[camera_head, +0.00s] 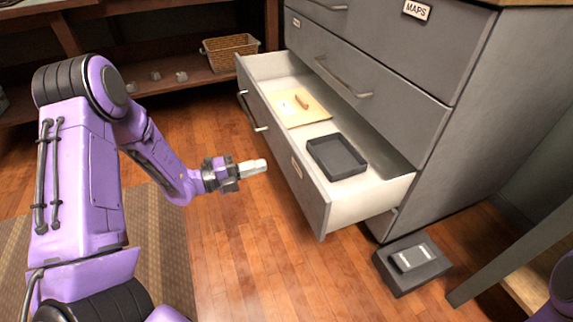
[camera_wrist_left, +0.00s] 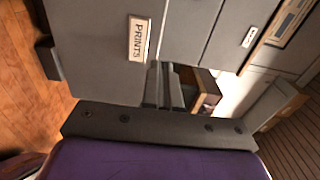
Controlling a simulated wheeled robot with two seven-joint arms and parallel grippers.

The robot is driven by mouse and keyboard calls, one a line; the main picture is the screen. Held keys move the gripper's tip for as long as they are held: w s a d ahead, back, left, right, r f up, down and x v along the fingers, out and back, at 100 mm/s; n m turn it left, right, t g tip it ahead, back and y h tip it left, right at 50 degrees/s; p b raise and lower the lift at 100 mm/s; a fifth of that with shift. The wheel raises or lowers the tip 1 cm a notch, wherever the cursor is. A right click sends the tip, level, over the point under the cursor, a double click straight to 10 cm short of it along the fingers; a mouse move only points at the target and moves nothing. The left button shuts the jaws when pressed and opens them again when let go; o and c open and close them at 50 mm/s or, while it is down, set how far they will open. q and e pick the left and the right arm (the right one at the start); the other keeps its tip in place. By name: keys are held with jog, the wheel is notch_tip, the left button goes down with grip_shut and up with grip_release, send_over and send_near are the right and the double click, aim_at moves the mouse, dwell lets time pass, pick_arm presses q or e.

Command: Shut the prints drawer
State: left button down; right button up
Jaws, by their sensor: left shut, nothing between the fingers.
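The prints drawer (camera_head: 281,142) is the open drawer in the grey cabinet (camera_head: 408,80), pulled well out. Its front carries a bar handle (camera_head: 251,112) and a small label. Inside lie a yellowish folder (camera_head: 293,118) with a small brown item on it and a dark shallow tray (camera_head: 336,155). My left gripper (camera_head: 264,165) is shut and empty, just left of the drawer front in the head view, with its fingers pointing at it. In the left wrist view, the PRINTS label (camera_wrist_left: 138,40) sits on the grey front ahead of the shut fingers. My right gripper is not in view.
A closed drawer with a handle (camera_head: 343,80) is above, and a MAPS label (camera_head: 416,10) is higher up. A dark box (camera_head: 411,266) with a phone-like device stands on the floor by the cabinet. A wicker basket (camera_head: 230,52) is on the back shelf. Wood floor lies before the drawer.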

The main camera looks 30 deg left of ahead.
aim_at(297, 156)
pick_arm(q)
jog(key=b+x, duration=0.2)
jog(key=x, duration=0.6)
jog(key=shift+f, duration=0.15)
jog(key=shift+w+d, duration=0.3)
jog(key=shift+w, duration=0.05)
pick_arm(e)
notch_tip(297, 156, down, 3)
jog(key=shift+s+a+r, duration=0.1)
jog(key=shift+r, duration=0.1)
